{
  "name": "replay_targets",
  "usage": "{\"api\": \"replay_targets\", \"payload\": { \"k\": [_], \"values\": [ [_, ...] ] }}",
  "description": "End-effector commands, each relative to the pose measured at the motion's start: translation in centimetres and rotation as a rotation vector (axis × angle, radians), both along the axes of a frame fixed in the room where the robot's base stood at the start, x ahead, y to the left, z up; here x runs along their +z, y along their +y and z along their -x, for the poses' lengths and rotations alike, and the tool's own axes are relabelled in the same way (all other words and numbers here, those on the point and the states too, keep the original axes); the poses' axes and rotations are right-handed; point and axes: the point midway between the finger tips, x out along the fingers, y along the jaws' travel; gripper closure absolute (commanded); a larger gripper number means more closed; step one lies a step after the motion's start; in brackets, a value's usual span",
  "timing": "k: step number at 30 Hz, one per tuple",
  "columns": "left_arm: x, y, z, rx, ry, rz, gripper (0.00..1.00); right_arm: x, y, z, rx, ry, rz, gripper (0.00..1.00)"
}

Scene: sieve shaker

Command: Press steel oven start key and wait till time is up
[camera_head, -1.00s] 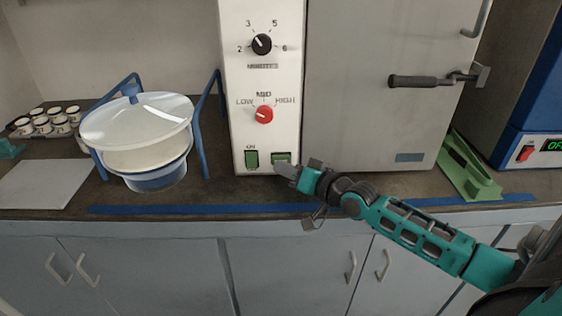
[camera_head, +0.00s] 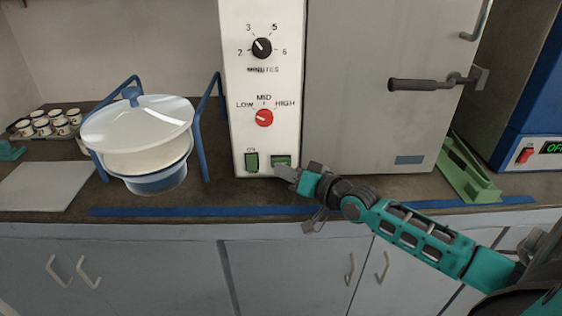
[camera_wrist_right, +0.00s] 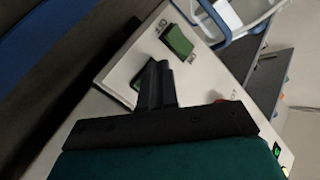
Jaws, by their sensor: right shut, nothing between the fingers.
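The steel oven has a white control panel (camera_head: 263,85) and a grey door (camera_head: 380,95). The panel carries a black minutes dial (camera_head: 262,48), a red LOW-MID-HIGH knob (camera_head: 264,117), and two green keys at the bottom. The left green key (camera_head: 251,161), labelled ON, is clear. The right green key (camera_head: 282,160) is partly hidden by my right gripper (camera_head: 279,170), which is shut and empty with its tips right at that key. In the wrist view the shut fingers (camera_wrist_right: 154,72) overlap one green key (camera_wrist_right: 140,78); contact cannot be told. The other green key (camera_wrist_right: 179,40) is clear beside them.
A lidded white pot (camera_head: 138,125) on a blue stand is left of the oven. A green holder (camera_head: 468,172) and a blue device (camera_head: 540,90) with a red switch stand right. Small cups (camera_head: 50,122) and a grey plate (camera_head: 48,185) are far left.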

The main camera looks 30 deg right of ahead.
Motion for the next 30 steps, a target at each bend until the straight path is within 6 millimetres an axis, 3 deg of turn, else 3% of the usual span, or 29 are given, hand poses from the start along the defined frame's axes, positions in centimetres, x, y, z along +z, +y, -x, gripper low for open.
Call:
{"api": "replay_targets", "payload": {
  "k": [4,17,30],
  "values": [
    [1.2,0.0,0.0,0.000,0.000,0.000,1.00,0.3,0.4,0.8,0.000,0.002,0.000,1.00],
    [1.6,0.0,0.0,0.000,0.000,0.000,1.00,0.1,0.7,1.2,0.001,0.002,-0.001,1.00],
    [5.2,0.0,0.0,0.000,-0.001,0.000,1.00,0.3,2.9,4.7,0.000,0.003,-0.001,1.00]
  ]
}}
